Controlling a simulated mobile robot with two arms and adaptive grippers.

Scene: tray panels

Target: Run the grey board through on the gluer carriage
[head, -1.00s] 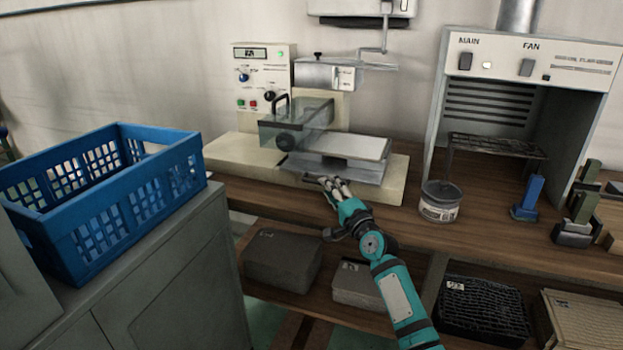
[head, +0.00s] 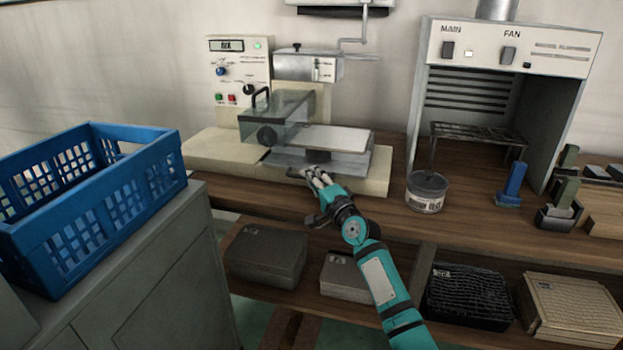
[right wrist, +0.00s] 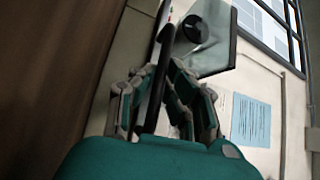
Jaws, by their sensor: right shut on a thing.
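The gluer (head: 238,72) stands against the wall, with a clear guard (head: 283,115) over part of its bed. Its carriage (head: 350,164) lies at the front right of the bed, partly under the guard. A flat pale grey board (head: 335,139) appears to lie on top of it, its left part behind the guard. My right gripper (head: 316,179) is at the carriage's front edge, shut on a thin dark bar that looks like the carriage handle. The bar (right wrist: 155,90) runs between the fingers in the right wrist view. My left gripper is not in view.
A blue crate (head: 95,228) stands on a grey cabinet at the left. A grey pot (head: 426,192), a blue-handled tool (head: 513,186) and a fume hood (head: 433,100) are to the right. Several stacks lie on the shelf below.

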